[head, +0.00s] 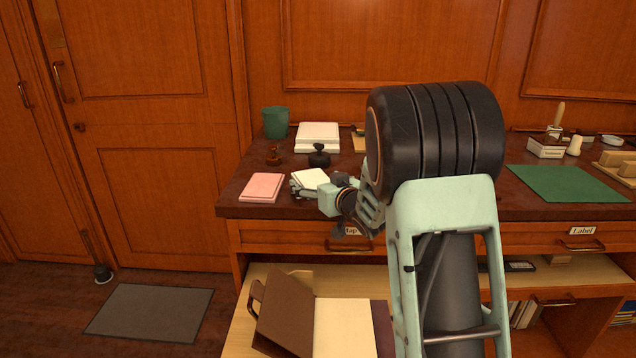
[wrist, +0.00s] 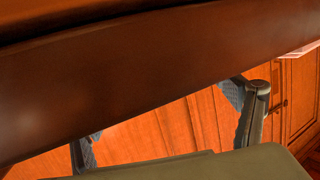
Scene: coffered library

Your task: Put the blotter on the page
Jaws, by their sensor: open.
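An open book with a brown cover (head: 286,312) lies on the pulled-out lower board, and its cream page (head: 343,328) faces up. I cannot tell for certain which thing is the blotter. A small dark piece with a round black knob (head: 319,155) stands on the desk, and a reddish-brown knobbed piece (head: 273,155) stands left of it. My gripper (head: 303,190) is at the desk's front edge, beside a white pad (head: 310,178). In the wrist view its fingers (wrist: 165,130) are spread with nothing between them.
A pink pad (head: 262,187), a green cup (head: 276,122) and a white stack (head: 318,136) occupy the desk's left part. A green mat (head: 567,184) lies at right, near a pale box (head: 546,148). The desk edge (wrist: 150,75) crosses the wrist view. My arm hides the desk's middle.

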